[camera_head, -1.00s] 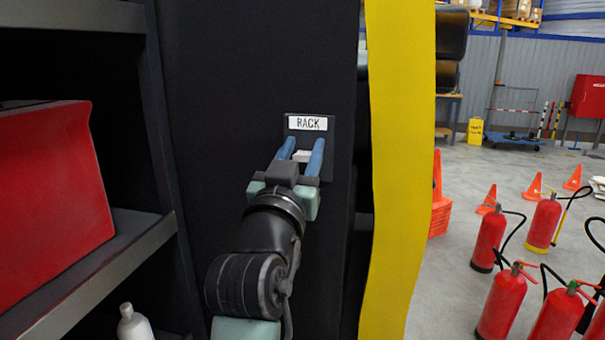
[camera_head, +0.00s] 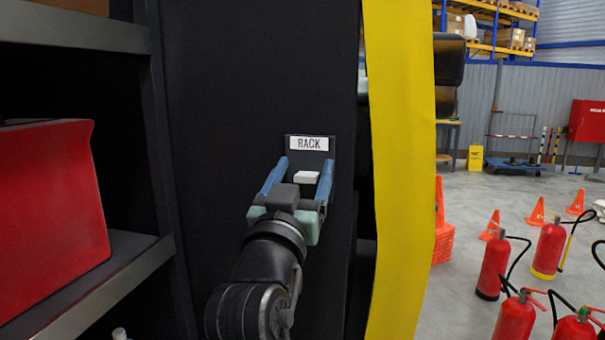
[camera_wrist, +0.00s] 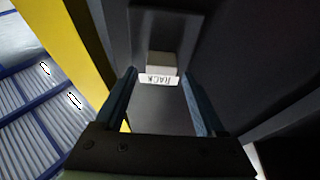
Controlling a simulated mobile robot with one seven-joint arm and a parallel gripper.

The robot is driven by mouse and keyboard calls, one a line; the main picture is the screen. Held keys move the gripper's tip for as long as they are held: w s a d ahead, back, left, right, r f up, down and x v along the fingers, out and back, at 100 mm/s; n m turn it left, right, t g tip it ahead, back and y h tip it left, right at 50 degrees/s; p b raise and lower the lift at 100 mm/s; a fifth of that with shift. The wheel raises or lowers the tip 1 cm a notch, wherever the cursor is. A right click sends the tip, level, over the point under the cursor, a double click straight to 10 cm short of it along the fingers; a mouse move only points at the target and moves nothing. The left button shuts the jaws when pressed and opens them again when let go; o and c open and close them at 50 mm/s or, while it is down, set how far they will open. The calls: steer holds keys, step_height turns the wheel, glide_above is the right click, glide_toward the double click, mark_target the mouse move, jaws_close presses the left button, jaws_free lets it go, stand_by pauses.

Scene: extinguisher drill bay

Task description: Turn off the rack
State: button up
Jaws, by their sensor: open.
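A dark switch plate with a white label reading RACK (camera_head: 309,143) is fixed to the black panel (camera_head: 250,80). A small white switch (camera_head: 307,177) sticks out below the label. My gripper (camera_head: 304,164) is open and empty in front of the plate, with one blue finger on each side of the white switch in the head view. I cannot tell whether a finger touches the plate, or which way the switch is set.
A yellow upright strip (camera_head: 398,170) edges the panel on the right. Shelves with a red case (camera_head: 50,200) stand close on the left. Red extinguishers (camera_head: 493,265) and orange cones (camera_head: 537,212) stand on the floor at right.

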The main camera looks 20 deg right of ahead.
steer(key=shift+s+a+f, duration=0.1)
steer(key=b+v, duration=0.3)
steer(key=v, duration=0.9)
steer(key=shift+s+a, duration=0.15)
steer(key=shift+s, duration=0.15)
